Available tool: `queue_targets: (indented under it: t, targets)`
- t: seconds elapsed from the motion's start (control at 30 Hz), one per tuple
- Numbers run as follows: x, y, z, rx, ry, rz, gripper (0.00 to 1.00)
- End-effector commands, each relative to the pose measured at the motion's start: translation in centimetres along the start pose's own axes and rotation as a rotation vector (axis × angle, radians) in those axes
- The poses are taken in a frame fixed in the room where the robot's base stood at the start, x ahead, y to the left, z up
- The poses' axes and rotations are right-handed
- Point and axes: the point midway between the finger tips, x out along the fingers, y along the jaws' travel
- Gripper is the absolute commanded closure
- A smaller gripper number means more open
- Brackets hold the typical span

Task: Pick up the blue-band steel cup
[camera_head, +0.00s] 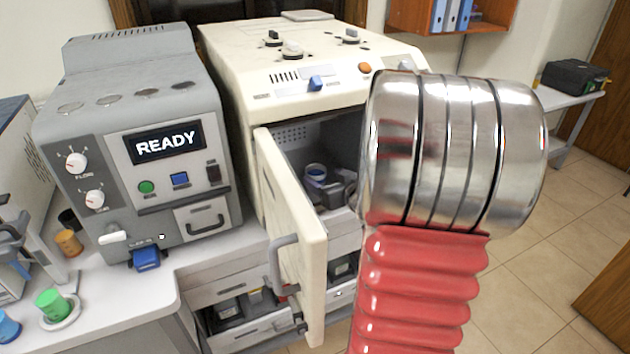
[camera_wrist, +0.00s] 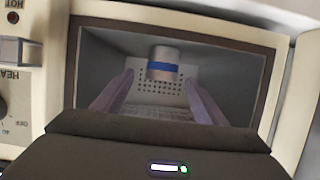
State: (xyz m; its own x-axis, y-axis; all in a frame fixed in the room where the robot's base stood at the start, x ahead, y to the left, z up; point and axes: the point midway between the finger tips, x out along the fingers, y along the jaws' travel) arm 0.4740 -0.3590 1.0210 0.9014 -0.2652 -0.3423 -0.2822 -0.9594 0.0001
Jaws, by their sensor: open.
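The blue-band steel cup (camera_wrist: 162,64) is inside the open chamber of the cream machine (camera_head: 320,62). In the wrist view it shows ahead, near the perforated back wall, with a blue band around its metal side. Gaps show between the fingers and the cup.
The cream door (camera_head: 290,240) stands open left of the chamber mouth, close to my arm. A grey machine reading READY (camera_head: 135,130) stands to the left. A green cup (camera_head: 52,304), a blue cup (camera_head: 7,326) and an orange cup (camera_head: 68,242) are on the left counter.

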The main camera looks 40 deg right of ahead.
Motion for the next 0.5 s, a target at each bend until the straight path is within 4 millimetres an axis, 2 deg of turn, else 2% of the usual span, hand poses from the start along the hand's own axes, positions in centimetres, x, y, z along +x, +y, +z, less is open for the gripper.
queue_targets:
  t: [0.13, 0.5]
  targets:
    - [0.94, -0.1, 0.06, -0.001, -0.001, -0.001, 0.34]
    - [1.14, -0.13, 0.05, 0.0, -0.001, -0.001, 0.34]
